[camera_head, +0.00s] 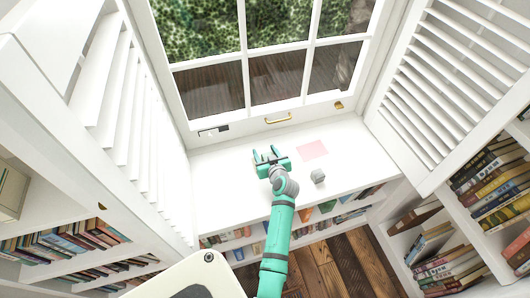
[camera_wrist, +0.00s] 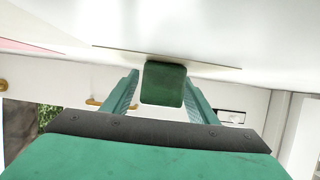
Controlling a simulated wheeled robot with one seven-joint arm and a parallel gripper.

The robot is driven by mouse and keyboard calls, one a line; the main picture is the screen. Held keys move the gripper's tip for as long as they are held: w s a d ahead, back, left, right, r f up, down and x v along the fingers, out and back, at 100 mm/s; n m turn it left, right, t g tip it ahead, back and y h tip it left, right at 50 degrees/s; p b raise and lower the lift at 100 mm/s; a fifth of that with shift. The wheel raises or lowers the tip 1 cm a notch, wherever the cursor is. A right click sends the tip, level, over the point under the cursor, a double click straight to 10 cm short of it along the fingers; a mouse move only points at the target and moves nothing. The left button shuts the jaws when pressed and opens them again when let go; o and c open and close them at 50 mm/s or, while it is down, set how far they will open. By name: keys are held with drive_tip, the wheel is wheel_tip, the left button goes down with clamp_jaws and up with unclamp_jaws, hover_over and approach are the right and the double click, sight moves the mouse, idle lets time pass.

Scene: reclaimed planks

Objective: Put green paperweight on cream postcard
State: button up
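The green paperweight (camera_wrist: 163,84) is a small dark green block in the wrist view. It sits between the two fingertips of my gripper (camera_wrist: 163,88), which lie close against its sides. In the head view my gripper (camera_head: 266,155) is low over the white surface, and I cannot make out the block there. The cream postcard (camera_wrist: 215,66) shows as a thin, pale sheet at a steep angle right by the block's far end. The block overlaps its edge in view; I cannot tell whether they touch. The card is not clear in the head view.
A pink card (camera_head: 312,150) lies right of my gripper on the white sill (camera_head: 225,180). A grey block (camera_head: 318,176) stands near the sill's front edge. A window with a brass handle (camera_head: 278,119) is behind; shutters flank both sides. The sill's left part is clear.

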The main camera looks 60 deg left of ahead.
drive_tip(key=shift+r, duration=0.1)
drive_tip(key=shift+d+r, duration=0.1)
drive_tip(key=shift+d, duration=0.05)
drive_tip(key=v, duration=1.1)
drive_tip(key=shift+d+r, duration=0.15)
drive_tip(key=shift+d, duration=0.1)
